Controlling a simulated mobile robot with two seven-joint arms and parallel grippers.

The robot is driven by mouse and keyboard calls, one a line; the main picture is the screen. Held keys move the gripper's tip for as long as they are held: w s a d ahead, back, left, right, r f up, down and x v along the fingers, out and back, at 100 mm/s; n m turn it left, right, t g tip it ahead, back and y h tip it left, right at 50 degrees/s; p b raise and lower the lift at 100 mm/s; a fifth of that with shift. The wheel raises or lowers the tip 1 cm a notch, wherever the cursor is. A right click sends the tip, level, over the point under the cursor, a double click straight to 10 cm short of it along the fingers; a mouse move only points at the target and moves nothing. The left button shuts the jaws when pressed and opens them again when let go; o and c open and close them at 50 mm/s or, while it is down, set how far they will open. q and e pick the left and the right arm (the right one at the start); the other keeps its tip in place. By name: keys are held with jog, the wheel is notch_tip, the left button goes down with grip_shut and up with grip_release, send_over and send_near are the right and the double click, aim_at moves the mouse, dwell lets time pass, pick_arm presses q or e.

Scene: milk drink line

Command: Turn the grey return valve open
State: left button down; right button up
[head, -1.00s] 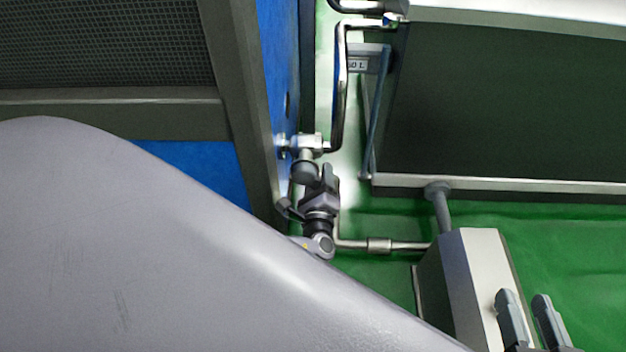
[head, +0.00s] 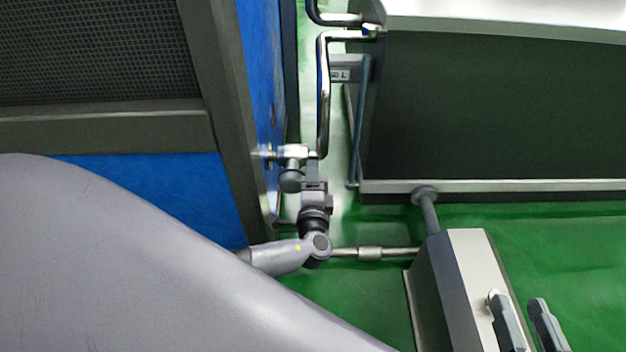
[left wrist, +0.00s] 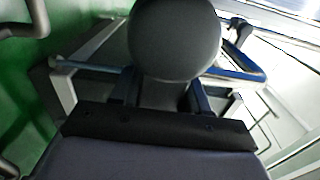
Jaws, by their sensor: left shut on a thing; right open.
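The grey return valve shows in the head view as a dark grey rounded knob (head: 290,181) under a shiny metal pipe fitting (head: 292,152), beside the blue panel. In the left wrist view the dark round knob (left wrist: 175,38) fills the top middle, with a finger on either side of its lower part. My left gripper (head: 314,178) is at the valve, shut on it; the fingers partly hide its right side. It also shows in the left wrist view (left wrist: 165,92). My right gripper (head: 525,318) is at the lower right, open and empty, away from the valve.
A bent metal pipe (head: 324,90) rises from the valve. A large dark-fronted cabinet (head: 490,110) stands to the right, and a blue panel with a dark frame (head: 225,110) to the left. A horizontal pipe (head: 370,253) runs below. Green floor (head: 570,250) shows at the right.

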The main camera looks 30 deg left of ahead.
pick_arm(q)
jog(key=shift+r, duration=0.15)
dwell(0.3)
jog(key=c, duration=0.6)
grip_release()
jog(key=shift+c, duration=0.2)
jog(key=shift+s, duration=0.1)
